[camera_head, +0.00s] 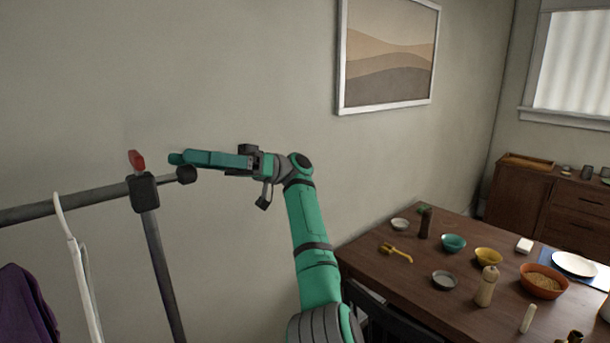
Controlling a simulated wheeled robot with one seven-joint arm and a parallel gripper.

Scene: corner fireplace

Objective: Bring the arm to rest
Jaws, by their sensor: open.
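My gripper (180,159) is at the end of my raised green arm (312,230), left of the picture's middle. Its long green fingers point left and overlap each other in this view. The fingertips show just above the dark rounded end of a clothes rail (92,197). I cannot tell whether they touch it. Nothing shows held in the gripper. The arm rises from the bottom of the picture and bends left at the wrist.
A red knob (137,160) tops the rail's upright (163,275). A white hanger (75,250) and purple cloth (24,305) hang at left. A dining table (375,278) with bowls and shakers stands at right, a chair (380,315) before it. A framed picture (388,55) hangs behind.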

